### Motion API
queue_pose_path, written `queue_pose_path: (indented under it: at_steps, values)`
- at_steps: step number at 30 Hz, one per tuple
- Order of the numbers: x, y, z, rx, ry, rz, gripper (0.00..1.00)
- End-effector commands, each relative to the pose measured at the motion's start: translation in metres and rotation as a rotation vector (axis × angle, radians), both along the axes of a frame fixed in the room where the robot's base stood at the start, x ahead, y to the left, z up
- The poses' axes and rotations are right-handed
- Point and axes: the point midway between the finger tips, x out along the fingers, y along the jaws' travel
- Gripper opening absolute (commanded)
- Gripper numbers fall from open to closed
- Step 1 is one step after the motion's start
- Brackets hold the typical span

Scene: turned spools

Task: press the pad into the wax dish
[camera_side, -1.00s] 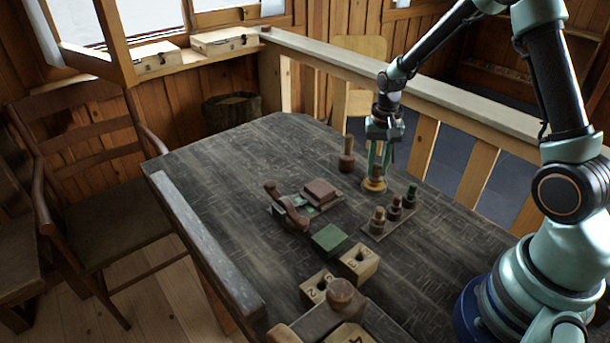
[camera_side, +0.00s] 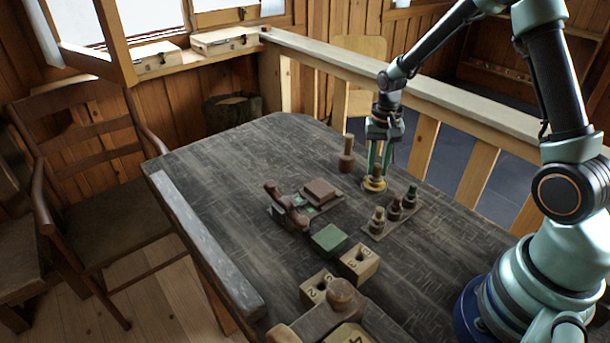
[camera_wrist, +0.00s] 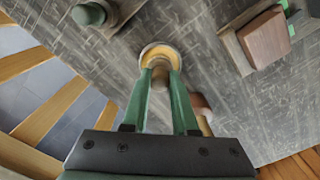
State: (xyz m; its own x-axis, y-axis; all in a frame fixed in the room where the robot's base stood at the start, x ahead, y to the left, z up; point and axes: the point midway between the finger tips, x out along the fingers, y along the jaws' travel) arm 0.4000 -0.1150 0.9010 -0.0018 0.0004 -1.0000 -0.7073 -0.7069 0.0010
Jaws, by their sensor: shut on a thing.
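The wax dish (camera_side: 374,186) is a small round dish with a yellow-amber inside, standing on the dark table near its back right edge. It also shows in the wrist view (camera_wrist: 158,51). My gripper (camera_side: 377,174) points down right over the dish, its green fingers shut on the pad (camera_wrist: 160,73). Only a small brownish part of the pad shows between the fingers, at the dish's near rim in the wrist view. The pad's lower face is hidden, so I cannot tell whether it touches the wax.
A brown block with a wooden handle (camera_side: 346,160) stands close left of the dish. A rack of several turned spools (camera_side: 395,210) is in front. A brown-and-green device (camera_side: 290,208), a green block (camera_side: 329,240) and numbered blocks (camera_side: 359,263) lie nearer.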

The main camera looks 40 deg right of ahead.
Motion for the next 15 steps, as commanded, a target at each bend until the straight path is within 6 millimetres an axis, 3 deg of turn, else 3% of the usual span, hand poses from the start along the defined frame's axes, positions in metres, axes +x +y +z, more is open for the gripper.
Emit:
queue_pose_path:
  at_steps: [15]
  values:
    - [0.001,0.0,0.039,-0.001,-0.004,0.0,0.0]
